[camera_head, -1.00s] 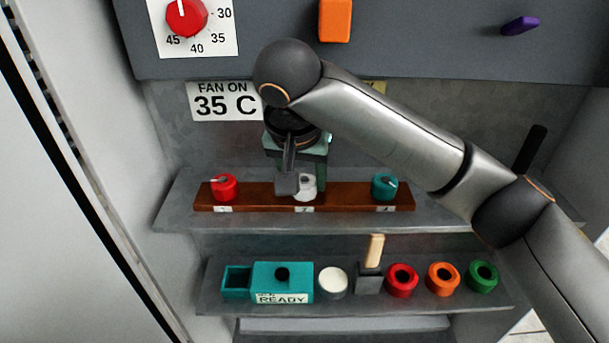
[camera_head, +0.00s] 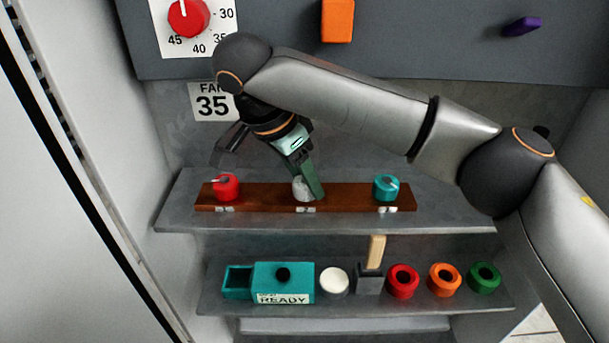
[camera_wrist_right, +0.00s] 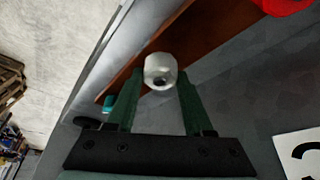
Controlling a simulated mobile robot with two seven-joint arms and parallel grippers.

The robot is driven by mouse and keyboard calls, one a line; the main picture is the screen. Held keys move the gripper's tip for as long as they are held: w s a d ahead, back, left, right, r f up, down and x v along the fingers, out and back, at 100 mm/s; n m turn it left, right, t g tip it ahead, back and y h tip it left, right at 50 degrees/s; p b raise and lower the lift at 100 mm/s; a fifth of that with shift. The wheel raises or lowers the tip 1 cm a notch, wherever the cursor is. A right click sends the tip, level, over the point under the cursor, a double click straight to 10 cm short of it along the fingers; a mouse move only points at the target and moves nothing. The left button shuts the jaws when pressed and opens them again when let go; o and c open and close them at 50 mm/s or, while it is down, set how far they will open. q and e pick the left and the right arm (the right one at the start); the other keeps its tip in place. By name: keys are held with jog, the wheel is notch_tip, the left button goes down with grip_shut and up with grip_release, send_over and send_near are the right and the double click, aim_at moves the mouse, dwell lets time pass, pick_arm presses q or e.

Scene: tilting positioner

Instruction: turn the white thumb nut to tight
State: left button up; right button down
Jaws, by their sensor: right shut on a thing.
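The white thumb nut (camera_head: 300,189) stands in the middle of a brown wooden strip (camera_head: 262,197) on the upper shelf. My right gripper (camera_head: 308,189), with green fingers, comes down from above and is shut on the white nut. One finger covers the nut's right side in the head view, so its top and any pointer cannot be read. In the right wrist view the nut (camera_wrist_right: 160,72) sits between the tips of my right gripper (camera_wrist_right: 157,88). My left gripper is in neither view.
A red nut (camera_head: 226,186) and a teal nut (camera_head: 385,187) flank the white one. The lower shelf holds a teal box (camera_head: 283,283), a white-topped round piece (camera_head: 333,282), a wooden-handled block (camera_head: 369,280) and coloured rings (camera_head: 403,280). My right arm spans the right side.

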dwell(0.3)
jog(key=shift+c, duration=1.4)
grip_release()
jog(key=v, duration=1.2)
jog(key=shift+a+r, duration=0.15)
jog(key=shift+r, duration=0.1)
